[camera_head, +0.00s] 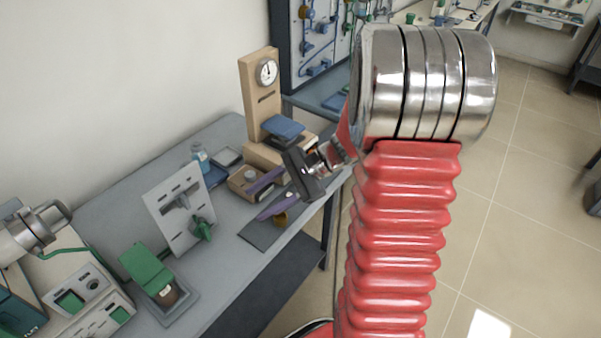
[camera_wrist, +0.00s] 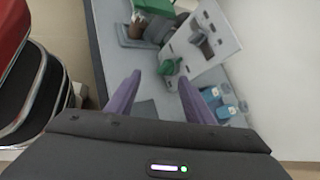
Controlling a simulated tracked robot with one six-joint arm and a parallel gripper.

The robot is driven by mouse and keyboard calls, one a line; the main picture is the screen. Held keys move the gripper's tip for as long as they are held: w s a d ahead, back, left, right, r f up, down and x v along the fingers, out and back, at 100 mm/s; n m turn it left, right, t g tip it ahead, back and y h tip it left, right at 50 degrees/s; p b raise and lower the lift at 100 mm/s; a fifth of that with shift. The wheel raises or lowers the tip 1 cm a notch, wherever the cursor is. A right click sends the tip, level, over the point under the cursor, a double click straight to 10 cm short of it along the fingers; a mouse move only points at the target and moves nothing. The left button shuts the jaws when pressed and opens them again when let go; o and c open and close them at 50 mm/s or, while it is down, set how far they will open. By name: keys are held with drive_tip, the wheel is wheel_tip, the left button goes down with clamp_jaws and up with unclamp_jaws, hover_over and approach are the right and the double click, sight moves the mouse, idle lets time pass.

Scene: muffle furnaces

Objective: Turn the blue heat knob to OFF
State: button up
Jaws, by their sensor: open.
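I cannot make out a blue heat knob in either view. A light upright panel (camera_head: 176,208) stands on the bench with a green knob (camera_head: 203,229) at its lower right. In the wrist view, the panel (camera_wrist: 222,28) is at upper right, and the green knob (camera_wrist: 168,67) appears between my fingertips, beyond them. My gripper (camera_head: 254,205) has two purple fingers, spread apart with nothing between them, above the bench's front edge, right of the panel. It also shows in the wrist view (camera_wrist: 159,75).
A wooden stand with a dial (camera_head: 262,95) is behind my gripper. A green-topped device (camera_head: 148,268) and a grey control box (camera_head: 88,290) are at lower left. A blue-capped bottle (camera_head: 199,155) stands behind the panel. A dark mat (camera_head: 262,236) lies at the bench's front edge.

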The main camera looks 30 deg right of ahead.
drive_tip(key=d+f+m+t+h, duration=0.1)
drive_tip(key=d+f+m+t, duration=0.3)
drive_tip(key=d, duration=0.5)
drive_tip(key=w+d+f+m+t+h, duration=0.1)
drive_tip(key=d+f+m+t+h, duration=0.1)
drive_tip(key=d+f+m+t, duration=0.2)
drive_tip(key=w+d+f+m+t+h, duration=0.1)
drive_tip(key=d+f+m+t, duration=0.3)
drive_tip(key=d+f+m, duration=0.4)
drive_tip(key=d+m, duration=0.1)
drive_tip(key=d, duration=0.5)
drive_tip(key=shift+f+t+h, duration=0.4)
drive_tip(key=shift+w, duration=0.1)
drive_tip(key=x, duration=1.3)
drive_tip(key=shift+w+a, duration=0.1)
drive_tip(key=shift+w, duration=0.2)
drive_tip(key=c, duration=1)
